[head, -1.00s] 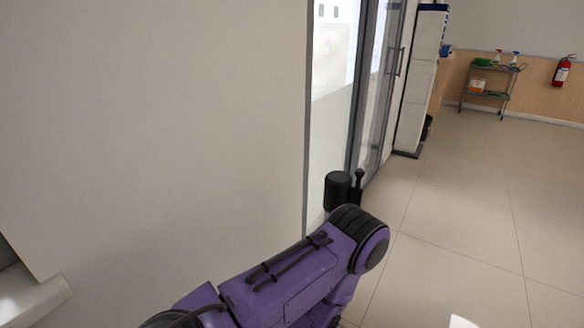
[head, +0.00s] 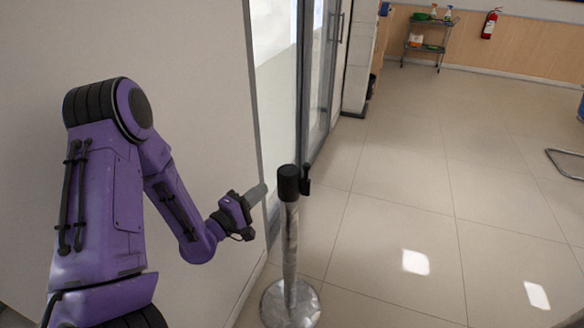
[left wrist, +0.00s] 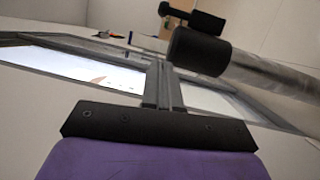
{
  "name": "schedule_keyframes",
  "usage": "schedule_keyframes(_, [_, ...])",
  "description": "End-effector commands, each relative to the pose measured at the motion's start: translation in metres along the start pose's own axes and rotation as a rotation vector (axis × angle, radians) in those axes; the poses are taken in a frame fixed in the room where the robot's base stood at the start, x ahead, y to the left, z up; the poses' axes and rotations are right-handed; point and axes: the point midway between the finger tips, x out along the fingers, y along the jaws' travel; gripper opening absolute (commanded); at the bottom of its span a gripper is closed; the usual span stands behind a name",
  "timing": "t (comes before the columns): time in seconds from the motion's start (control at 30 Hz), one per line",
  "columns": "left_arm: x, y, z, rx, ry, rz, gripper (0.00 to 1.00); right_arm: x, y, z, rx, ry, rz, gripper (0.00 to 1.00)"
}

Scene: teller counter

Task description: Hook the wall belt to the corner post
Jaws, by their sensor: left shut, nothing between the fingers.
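The corner post stands on the floor beside the glass door, with a black head (head: 289,183), a metal pole (head: 290,245) and a round base (head: 290,304). A small black fitting (head: 306,179) sticks out on the right side of its head. In the left wrist view the black head (left wrist: 200,52) and the fitting (left wrist: 192,18) show close beyond the fingers. My left gripper (head: 262,192) is shut and empty, its fingertips just left of the post head; whether they touch it I cannot tell. Its fingers (left wrist: 162,85) also show shut in the left wrist view. I see no wall belt. My right gripper is out of view.
A pale wall (head: 170,50) and glass door (head: 318,80) run along the left. A shelf cart (head: 428,42) and a fire extinguisher (head: 490,24) are at the back. A metal chair leg (head: 562,165) shows at the right edge. The tiled floor (head: 420,200) between is clear.

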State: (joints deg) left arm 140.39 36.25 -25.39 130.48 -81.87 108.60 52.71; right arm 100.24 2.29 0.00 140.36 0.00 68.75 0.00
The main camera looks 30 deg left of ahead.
Motion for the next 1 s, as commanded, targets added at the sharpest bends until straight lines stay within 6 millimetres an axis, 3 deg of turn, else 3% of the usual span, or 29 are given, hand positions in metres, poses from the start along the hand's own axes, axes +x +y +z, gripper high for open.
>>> schedule_keyframes(0.33, [0.077, 0.002, 0.001, 0.007, -0.003, -0.003, 0.00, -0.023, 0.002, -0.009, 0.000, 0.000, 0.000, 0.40])
schedule_keyframes(0.4, [0.087, 0.002, 0.009, 0.004, -0.004, -0.005, 0.00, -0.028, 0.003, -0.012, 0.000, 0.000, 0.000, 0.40])
schedule_keyframes(0.6, [0.104, 0.000, 0.026, 0.004, -0.002, -0.004, 0.00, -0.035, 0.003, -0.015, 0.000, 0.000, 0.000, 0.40])
schedule_keyframes(1.0, [0.107, -0.002, 0.029, 0.004, -0.001, -0.003, 0.00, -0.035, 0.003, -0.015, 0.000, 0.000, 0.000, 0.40])
